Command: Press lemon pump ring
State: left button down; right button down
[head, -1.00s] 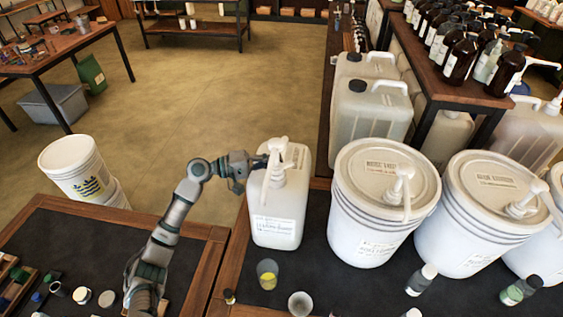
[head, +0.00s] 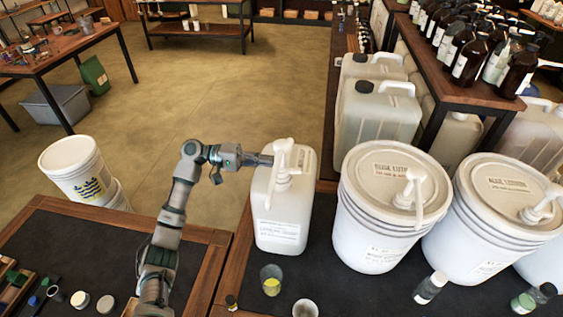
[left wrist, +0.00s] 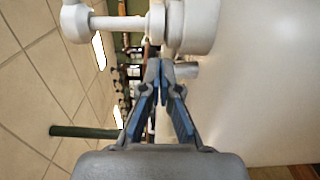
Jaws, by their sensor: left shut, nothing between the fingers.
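A white jug (head: 284,215) with a printed label stands on the dark bench mat, and a white pump (head: 284,160) rises from its top. It is the only jug with a pump, but I cannot read lemon on its label. My left gripper (head: 268,160) reaches in from the left, its shut fingertips close beside the pump neck. In the left wrist view the shut fingers (left wrist: 167,68) point at the white pump (left wrist: 185,25), with the jug's white wall (left wrist: 255,90) on the right. I cannot tell whether they touch. My right gripper is not in view.
A cup with yellow liquid (head: 271,280) and an empty cup (head: 305,308) stand before the jug. White pump buckets (head: 393,205) stand to its right. Large jugs (head: 382,110) stand behind. A bucket (head: 77,172) stands at left.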

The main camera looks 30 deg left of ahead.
pick_arm(q)
jog(key=v, duration=0.2)
jog(key=shift+s+a+r, duration=0.1)
jog(key=shift+s+a, duration=0.15)
jog(key=shift+a, duration=0.1)
jog(key=shift+s+a+r, duration=0.1)
jog(key=shift+s+a, duration=0.05)
jog(key=shift+s+r, duration=0.15)
